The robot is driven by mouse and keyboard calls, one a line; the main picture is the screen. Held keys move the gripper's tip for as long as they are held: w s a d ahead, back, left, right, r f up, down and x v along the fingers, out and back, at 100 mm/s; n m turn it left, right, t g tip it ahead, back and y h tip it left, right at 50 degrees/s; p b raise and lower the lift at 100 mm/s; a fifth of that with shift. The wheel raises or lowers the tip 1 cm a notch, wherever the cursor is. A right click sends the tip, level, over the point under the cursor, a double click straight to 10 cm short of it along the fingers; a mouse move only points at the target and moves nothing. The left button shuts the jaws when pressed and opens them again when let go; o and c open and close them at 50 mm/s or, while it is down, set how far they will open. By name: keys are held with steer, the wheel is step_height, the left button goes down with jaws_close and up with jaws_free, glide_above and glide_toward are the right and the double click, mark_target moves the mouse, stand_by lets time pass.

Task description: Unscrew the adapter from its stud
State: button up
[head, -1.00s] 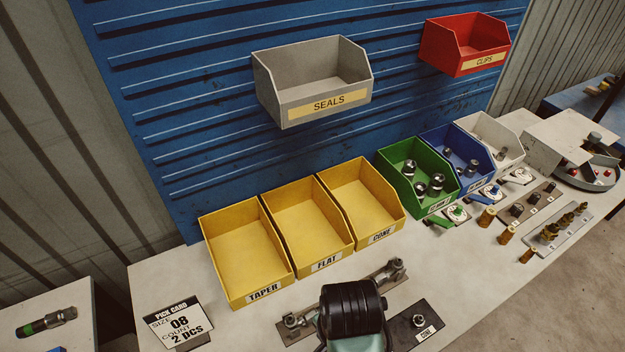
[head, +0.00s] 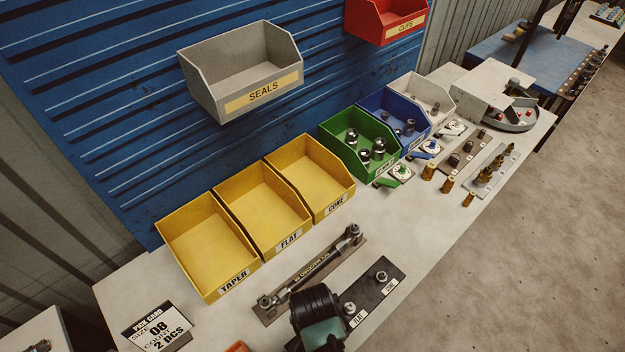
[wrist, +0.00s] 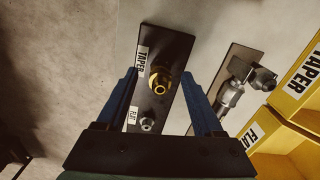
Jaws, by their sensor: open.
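A brass adapter (wrist: 160,81) with a hex base sits on the stud beside the TAPER label of a dark plate (wrist: 180,45), in the wrist view. My gripper (wrist: 160,76) is open, its two blue fingers on either side of the plate's TAPER end with the adapter between them. A visible gap separates each finger from the adapter. A silver fitting (wrist: 146,124) stands at the FLAT label. In the head view the plate (head: 368,293) shows its FLAT and CONE fittings; my arm hides the TAPER end and the gripper.
A hose assembly on a brown plate (head: 274,312) lies behind the dark plate. Yellow bins labelled TAPER (head: 205,250), FLAT (head: 262,215) and CONE (head: 310,180) stand behind it. A pick card (head: 158,328) reads size 08, 2 pcs. The bench to the front right is clear.

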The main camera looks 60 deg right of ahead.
steer(key=shift+f, duration=0.7)
steer(key=shift+c, duration=0.3)
jaws_close()
